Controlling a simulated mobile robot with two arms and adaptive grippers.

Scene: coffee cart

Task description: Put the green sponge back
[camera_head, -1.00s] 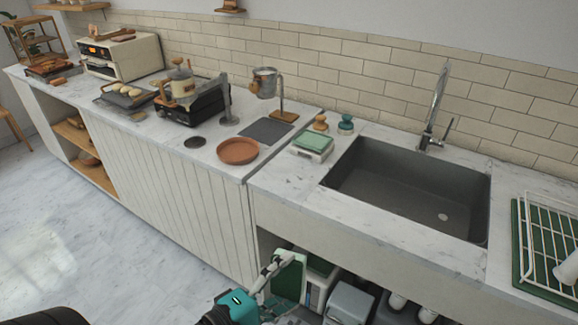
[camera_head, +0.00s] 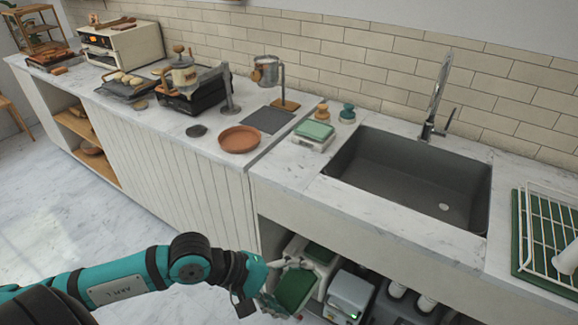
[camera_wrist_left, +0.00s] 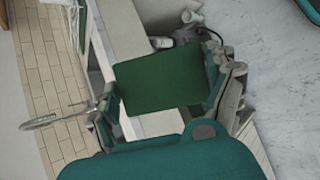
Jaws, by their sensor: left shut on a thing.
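My left gripper (camera_head: 284,284) is low in front of the open shelf space under the counter. It is shut on a green sponge (camera_head: 296,289), a flat dark green block held tilted. In the left wrist view the sponge (camera_wrist_left: 160,82) spans between the two fingers of the gripper (camera_wrist_left: 162,95). A white bin (camera_head: 297,247) with another green piece (camera_head: 319,253) in it stands just behind the held sponge; whether they touch is unclear. A lighter green block (camera_head: 314,130) lies on a small white base on the counter. My right gripper is not in view.
The counter's front edge (camera_head: 375,226) overhangs the shelf space. A grey-white box (camera_head: 349,292) stands right of the white bin. Above are the sink (camera_head: 410,180), a terracotta dish (camera_head: 239,139) and a dish rack (camera_head: 548,235). The floor (camera_head: 120,210) at left is clear.

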